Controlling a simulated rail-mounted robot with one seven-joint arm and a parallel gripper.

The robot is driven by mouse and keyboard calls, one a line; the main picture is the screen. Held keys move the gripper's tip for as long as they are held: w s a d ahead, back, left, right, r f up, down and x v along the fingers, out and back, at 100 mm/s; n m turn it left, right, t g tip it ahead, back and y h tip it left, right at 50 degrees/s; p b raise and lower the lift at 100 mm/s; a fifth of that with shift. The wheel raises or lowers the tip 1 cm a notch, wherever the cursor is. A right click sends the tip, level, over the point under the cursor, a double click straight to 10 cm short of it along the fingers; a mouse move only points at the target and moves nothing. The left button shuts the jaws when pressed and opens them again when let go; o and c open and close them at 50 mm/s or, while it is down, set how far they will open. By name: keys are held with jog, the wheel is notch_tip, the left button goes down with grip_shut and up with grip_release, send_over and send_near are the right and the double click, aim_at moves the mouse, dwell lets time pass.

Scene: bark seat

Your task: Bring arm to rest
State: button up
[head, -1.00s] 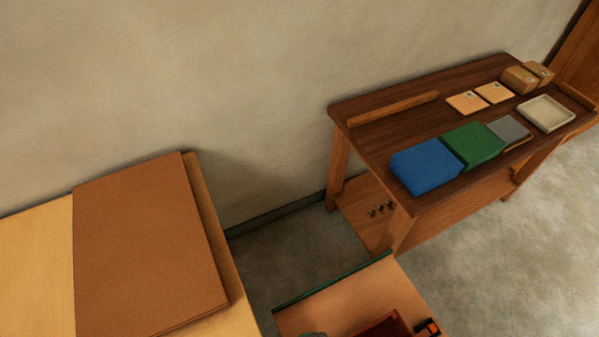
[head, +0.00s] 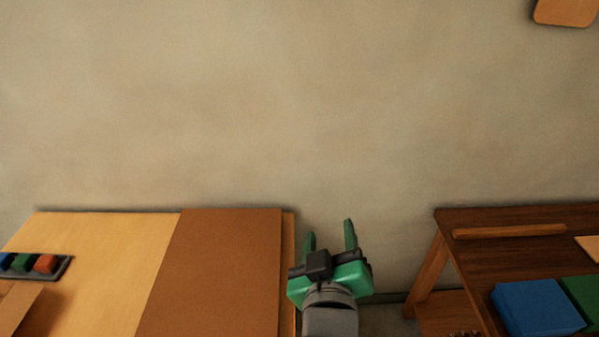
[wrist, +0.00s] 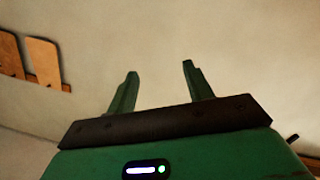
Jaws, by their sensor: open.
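My gripper (head: 330,235) is green with a dark crossbar and shows at the bottom middle of the head view. Its two fingers are apart with nothing between them. It is in front of the plain wall, in the gap between the light wooden table and the dark wooden table. In the wrist view my gripper (wrist: 158,85) also has its fingers spread, with only the wall behind them. It appears to touch nothing.
The light table (head: 85,265) at left bears a brown board (head: 215,275) and a tray (head: 65,268) of coloured blocks. The dark table (head: 455,225) at right bears a blue block (head: 537,307), a green block (head: 585,295) and a wooden strip (head: 510,231). Wooden pieces (wrist: 42,60) hang on the wall.

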jog(key=s+a+r+m+t, duration=0.25)
jog(key=s+r, duration=0.25)
jog(key=r, duration=0.4)
jog(key=s+a+r+m+t+y, duration=0.1)
jog(key=s+r+t, duration=0.3)
jog(key=r, duration=0.5)
jog(key=s+a+r+m+t, duration=0.1)
jog(key=s+a+r+t, duration=0.1)
jog(key=s+r, duration=0.6)
notch_tip(320, 180, up, 14)
jog(key=w+p, duration=0.2)
jog(key=p, duration=1.1)
jog(key=shift+d+r+y+p, duration=0.15)
jog(key=shift+d+y+p, duration=0.05)
jog(key=shift+y+p, duration=0.2)
